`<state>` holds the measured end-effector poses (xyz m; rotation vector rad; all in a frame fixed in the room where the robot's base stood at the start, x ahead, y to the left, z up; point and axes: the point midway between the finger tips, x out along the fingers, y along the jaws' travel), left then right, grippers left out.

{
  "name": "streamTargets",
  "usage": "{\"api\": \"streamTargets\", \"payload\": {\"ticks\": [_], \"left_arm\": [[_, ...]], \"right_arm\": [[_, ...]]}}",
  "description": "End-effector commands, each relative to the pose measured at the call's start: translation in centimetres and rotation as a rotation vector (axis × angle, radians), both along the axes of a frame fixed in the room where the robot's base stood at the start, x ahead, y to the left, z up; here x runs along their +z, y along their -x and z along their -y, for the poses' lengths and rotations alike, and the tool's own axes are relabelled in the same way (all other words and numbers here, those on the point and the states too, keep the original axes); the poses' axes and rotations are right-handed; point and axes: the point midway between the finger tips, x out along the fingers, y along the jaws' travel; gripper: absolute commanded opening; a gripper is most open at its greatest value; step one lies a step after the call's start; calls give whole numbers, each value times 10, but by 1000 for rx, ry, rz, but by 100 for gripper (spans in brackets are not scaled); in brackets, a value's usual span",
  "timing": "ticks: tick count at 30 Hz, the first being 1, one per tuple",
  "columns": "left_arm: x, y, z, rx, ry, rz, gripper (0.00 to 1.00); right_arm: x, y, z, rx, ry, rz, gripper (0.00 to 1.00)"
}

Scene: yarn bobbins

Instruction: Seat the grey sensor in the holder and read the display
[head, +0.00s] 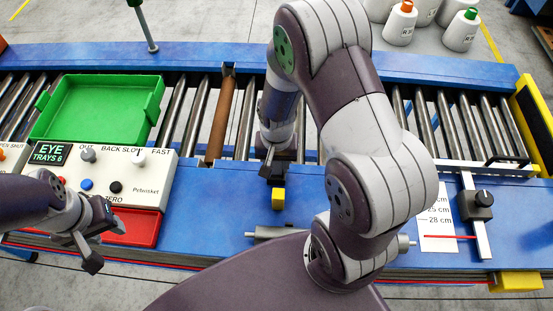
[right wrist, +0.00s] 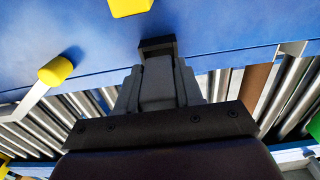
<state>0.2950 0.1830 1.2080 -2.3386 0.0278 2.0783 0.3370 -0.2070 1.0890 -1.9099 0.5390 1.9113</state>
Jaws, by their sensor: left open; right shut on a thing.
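My right gripper (head: 274,172) hangs over the near blue rail by the rollers. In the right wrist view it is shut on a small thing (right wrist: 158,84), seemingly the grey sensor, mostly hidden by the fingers. A small yellow block (head: 278,198) sits on the rail just in front of the fingertips; it also shows in the right wrist view (right wrist: 130,6). I cannot tell whether it is part of the holder. The display (head: 48,153) on the white control box reads "EYE TRAYS 6". My left gripper (head: 97,238) is open and empty in front of the box.
A green tray (head: 150,113) lies on the rollers at left. A red tray (head: 141,229) lies by the white box (head: 150,170). A yellow-tipped grey bracket (right wrist: 54,71) stands beside the right gripper. My right arm hides the middle.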

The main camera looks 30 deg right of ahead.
Motion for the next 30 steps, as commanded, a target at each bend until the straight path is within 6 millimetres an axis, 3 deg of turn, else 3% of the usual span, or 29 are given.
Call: {"api": "streamTargets", "payload": {"ticks": [7, 12, 30], "left_arm": [[3, 0, 0, 0, 0, 0, 43], [29, 0, 0, 0, 0, 1, 43], [15, 0, 0, 0, 0, 0, 43]], "right_arm": [[2, 0, 0, 0, 0, 0, 4], [1, 0, 0, 0, 0, -2, 4], [-17, -1, 0, 0, 0, 1, 4]]}}
